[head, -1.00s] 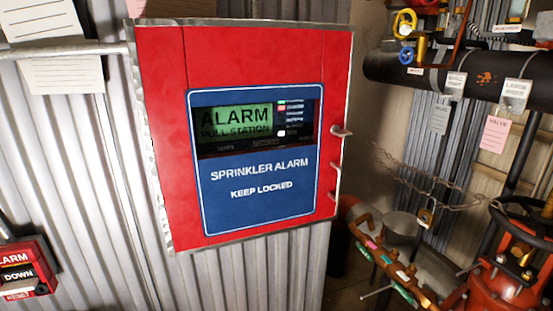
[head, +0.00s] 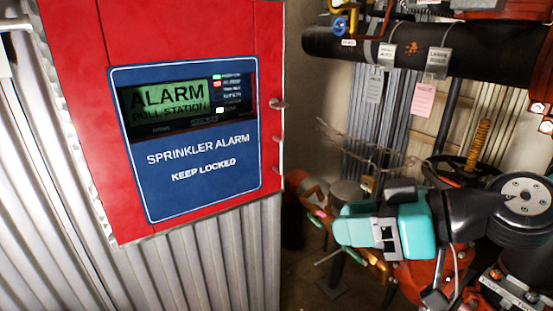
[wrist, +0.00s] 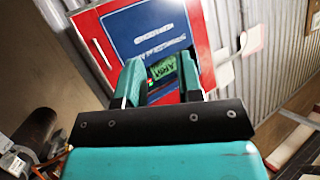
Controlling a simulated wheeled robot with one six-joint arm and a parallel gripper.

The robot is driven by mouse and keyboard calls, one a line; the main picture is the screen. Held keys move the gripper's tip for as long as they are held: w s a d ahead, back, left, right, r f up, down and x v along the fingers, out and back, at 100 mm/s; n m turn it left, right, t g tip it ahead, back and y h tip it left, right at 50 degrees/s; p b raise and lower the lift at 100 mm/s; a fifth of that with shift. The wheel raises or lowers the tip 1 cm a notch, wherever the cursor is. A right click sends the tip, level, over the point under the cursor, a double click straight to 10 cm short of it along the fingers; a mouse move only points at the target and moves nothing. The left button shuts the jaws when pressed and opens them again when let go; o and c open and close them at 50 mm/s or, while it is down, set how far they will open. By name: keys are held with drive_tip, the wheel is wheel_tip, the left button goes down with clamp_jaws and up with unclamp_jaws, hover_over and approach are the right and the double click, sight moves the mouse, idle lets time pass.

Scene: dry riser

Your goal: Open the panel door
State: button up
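The red panel door (head: 80,110) with its blue "SPRINKLER ALARM KEEP LOCKED" plate (head: 190,165) and green display (head: 168,103) fills the left of the head view. It appears shut. A small metal handle or latch (head: 279,103) sticks out at its right edge. My teal gripper (head: 346,222) is to the right of and below the panel, apart from it. In the wrist view the red panel (wrist: 98,42) appears upside down beyond my gripper (wrist: 161,64), whose two fingers stand apart with nothing seen between them.
A thick black pipe (head: 430,48) with hanging tags runs across the upper right. A chain (head: 365,150) and red valve equipment (head: 420,280) stand behind my arm. Corrugated metal wall (head: 225,255) lies below the panel. Open space shows between panel and gripper.

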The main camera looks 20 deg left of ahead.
drive_tip(key=w+a+f+t+y, duration=0.1)
drive_tip(key=w+t+y, duration=0.1)
drive_tip(key=w+t, duration=0.3)
drive_tip(key=m+t+p, duration=0.2)
drive_tip(key=p, duration=0.9)
approach(281, 169)
drive_tip(key=w+a+r, duration=0.2)
drive_tip(key=w+a, duration=0.3)
drive_tip(key=a, duration=0.3)
drive_tip(key=shift+w+a, duration=0.3)
drive_tip(key=shift+a, duration=0.1)
clamp_jaws()
